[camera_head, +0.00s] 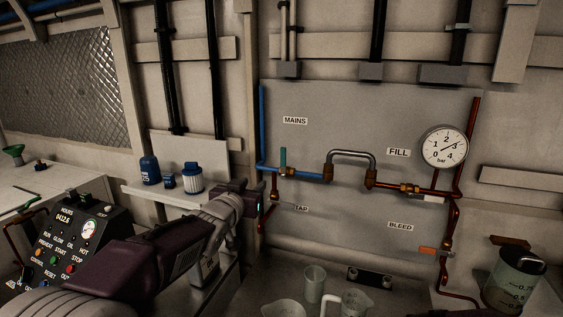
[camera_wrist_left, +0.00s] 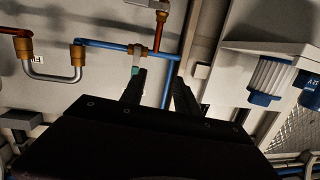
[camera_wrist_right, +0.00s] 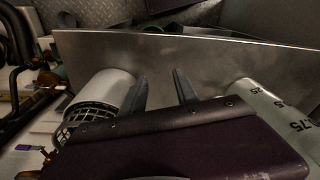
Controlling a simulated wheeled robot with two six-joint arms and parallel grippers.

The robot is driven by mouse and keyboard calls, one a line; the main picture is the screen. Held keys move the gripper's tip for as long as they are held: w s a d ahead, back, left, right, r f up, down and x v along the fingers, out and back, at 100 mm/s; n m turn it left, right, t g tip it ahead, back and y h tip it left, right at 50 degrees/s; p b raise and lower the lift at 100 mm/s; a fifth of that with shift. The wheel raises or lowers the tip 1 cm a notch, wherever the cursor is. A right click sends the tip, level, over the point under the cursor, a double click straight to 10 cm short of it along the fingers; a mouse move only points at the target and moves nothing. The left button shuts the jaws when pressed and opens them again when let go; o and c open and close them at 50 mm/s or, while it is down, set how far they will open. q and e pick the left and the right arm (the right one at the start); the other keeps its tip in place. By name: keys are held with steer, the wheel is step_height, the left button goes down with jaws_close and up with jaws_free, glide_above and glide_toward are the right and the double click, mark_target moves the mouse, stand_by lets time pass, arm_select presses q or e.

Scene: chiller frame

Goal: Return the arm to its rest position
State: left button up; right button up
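My left arm (camera_head: 165,255) reaches in from the lower left. Its gripper (camera_head: 258,200) is in front of the panel's left edge, below the blue pipe (camera_head: 262,130). In the left wrist view the two fingers (camera_wrist_left: 158,92) stand apart with nothing between them. The teal valve handle (camera_head: 283,157) is up and right of the gripper in the head view. My right gripper (camera_wrist_right: 162,90) shows only in the right wrist view, with its fingers apart and empty, in front of a grey metal sheet (camera_wrist_right: 220,60).
A control box (camera_head: 70,240) stands at left. A shelf (camera_head: 160,195) holds a blue bottle (camera_head: 150,170) and a filter (camera_head: 192,178). Copper pipes and a gauge (camera_head: 445,146) are on the panel. Clear jugs (camera_head: 352,303) stand below; a marked container (camera_head: 512,280) is at right.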

arm_select(q)
steer(key=s+a+f+n+g+y, duration=0.1)
steer(key=s+a+f+g, duration=0.2)
steer(key=f, duration=0.4)
steer(key=s+a+f+n+g+y, duration=0.1)
steer(key=s+a+f+y, duration=0.2)
steer(key=f, duration=0.4)
steer(key=s+f+g, duration=0.3)
steer(key=s+f, duration=0.3)
steer(key=s, duration=0.3)
steer(key=s+a+f+g, duration=0.1)
steer(key=s+f+g, duration=0.3)
steer(key=s+f, duration=0.2)
steer(key=s+a+f+n+g, duration=0.1)
steer(key=s+f+g, duration=0.2)
steer(key=s+f, duration=0.3)
steer(key=s, duration=0.5)
steer(key=shift+s+g+h+p, duration=0.3)
steer(key=shift+g+h+p, duration=0.1)
